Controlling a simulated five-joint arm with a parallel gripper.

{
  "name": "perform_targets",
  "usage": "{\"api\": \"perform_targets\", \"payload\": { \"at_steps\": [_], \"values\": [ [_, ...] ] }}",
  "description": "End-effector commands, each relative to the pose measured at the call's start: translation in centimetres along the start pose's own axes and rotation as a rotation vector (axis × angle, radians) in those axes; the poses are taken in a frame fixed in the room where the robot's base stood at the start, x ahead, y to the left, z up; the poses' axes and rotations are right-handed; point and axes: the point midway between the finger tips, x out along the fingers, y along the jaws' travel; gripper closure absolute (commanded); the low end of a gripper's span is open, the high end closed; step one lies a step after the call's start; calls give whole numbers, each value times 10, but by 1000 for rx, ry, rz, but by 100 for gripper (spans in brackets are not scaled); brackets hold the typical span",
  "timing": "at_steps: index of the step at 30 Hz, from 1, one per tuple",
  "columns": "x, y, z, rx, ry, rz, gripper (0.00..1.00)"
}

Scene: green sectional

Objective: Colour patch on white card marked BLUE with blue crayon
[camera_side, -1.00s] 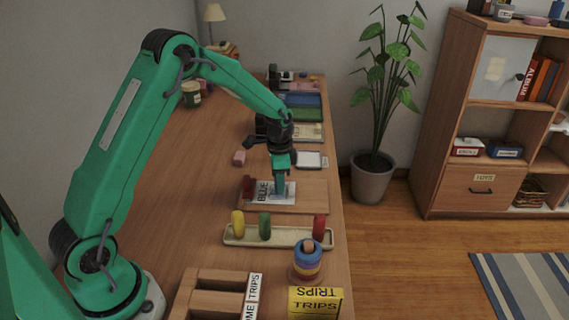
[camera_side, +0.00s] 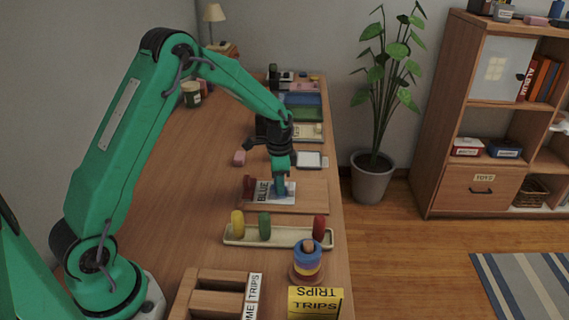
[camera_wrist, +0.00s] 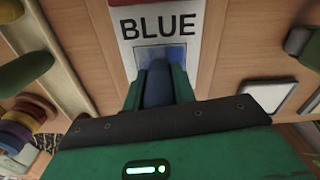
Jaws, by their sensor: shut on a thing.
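The white card (camera_side: 262,196) lies on a wooden board (camera_side: 313,196), with the word BLUE in dark letters. In the wrist view the card (camera_wrist: 185,20) shows the word above a framed patch (camera_wrist: 175,51) with blue colour in it, part of it hidden by my fingers. My gripper (camera_side: 281,178) is over the card's right part and is shut on the blue crayon (camera_wrist: 157,88), which points down at the patch. Whether the crayon tip touches the card is hidden. A red block-like piece (camera_side: 248,187) stands at the card's left end.
A pale tray (camera_side: 285,241) holding yellow (camera_side: 238,224), green (camera_side: 265,226) and red (camera_side: 319,228) crayons stands in front of the board. A ring stacker (camera_side: 307,262) is nearer still.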

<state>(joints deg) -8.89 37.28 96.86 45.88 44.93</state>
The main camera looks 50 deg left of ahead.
Motion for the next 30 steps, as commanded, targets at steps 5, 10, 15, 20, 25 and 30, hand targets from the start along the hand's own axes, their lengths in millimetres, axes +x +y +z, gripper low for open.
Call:
{"api": "perform_targets", "payload": {
  "at_steps": [5,10,15,20,25,30],
  "values": [
    [0,17,3,1,0,0,96],
    [0,31,5,1,-1,1,96],
    [0,38,13,-3,0,0,96],
    [1,26,13,-2,0,0,96],
    [1,11,10,-2,0,0,96],
    [0,-4,8,-2,0,0,96]
  ]
}}
